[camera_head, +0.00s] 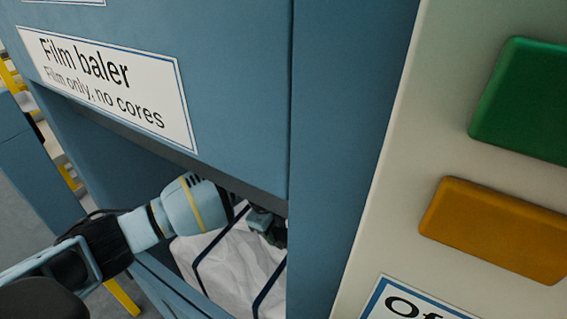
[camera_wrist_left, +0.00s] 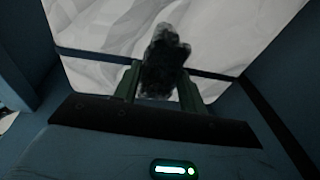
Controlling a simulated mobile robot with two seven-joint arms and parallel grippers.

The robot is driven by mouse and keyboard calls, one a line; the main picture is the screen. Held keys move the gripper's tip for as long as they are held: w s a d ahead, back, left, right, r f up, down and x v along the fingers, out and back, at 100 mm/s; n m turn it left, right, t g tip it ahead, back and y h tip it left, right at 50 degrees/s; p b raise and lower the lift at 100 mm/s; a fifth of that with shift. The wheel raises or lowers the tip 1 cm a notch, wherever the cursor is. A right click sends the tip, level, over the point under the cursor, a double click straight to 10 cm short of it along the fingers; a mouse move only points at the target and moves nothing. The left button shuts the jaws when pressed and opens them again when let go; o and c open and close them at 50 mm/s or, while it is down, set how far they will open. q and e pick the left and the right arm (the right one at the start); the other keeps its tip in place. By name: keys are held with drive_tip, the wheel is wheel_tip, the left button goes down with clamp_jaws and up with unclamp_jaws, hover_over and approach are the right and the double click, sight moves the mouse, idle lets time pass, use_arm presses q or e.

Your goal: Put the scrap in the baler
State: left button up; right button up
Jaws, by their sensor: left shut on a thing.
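The blue film baler (camera_head: 240,90) fills much of the head view, with an open mouth below its sign. My left arm reaches into this mouth from the left. My left gripper (camera_head: 268,228) is inside, above white crumpled film crossed by dark straps (camera_head: 235,265). In the left wrist view, my left gripper (camera_wrist_left: 165,85) is shut on a dark, crumpled piece of scrap (camera_wrist_left: 163,60). The white film (camera_wrist_left: 225,35) lies beyond the scrap; I cannot tell whether they touch. The right gripper is not in view.
A sign (camera_head: 110,85) above the mouth reads "Film baler, Film only, no cores". A pale panel at the right carries a green button (camera_head: 525,100) and an amber button (camera_head: 497,228). The mouth's upper edge and right side wall are close to my left arm.

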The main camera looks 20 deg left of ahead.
use_arm(q)
drive_tip(key=shift+s+f+b, duration=0.1)
drive_tip(key=shift+f+b, duration=1.4)
drive_tip(key=shift+a+f+b, duration=0.1)
drive_tip(key=shift+f+b, duration=0.2)
drive_tip(key=shift+b, duration=0.05)
drive_tip(key=shift+f, duration=0.1)
drive_tip(key=shift+f, duration=0.25)
drive_tip(key=o, duration=1)
drive_tip(key=shift+c, duration=0.2)
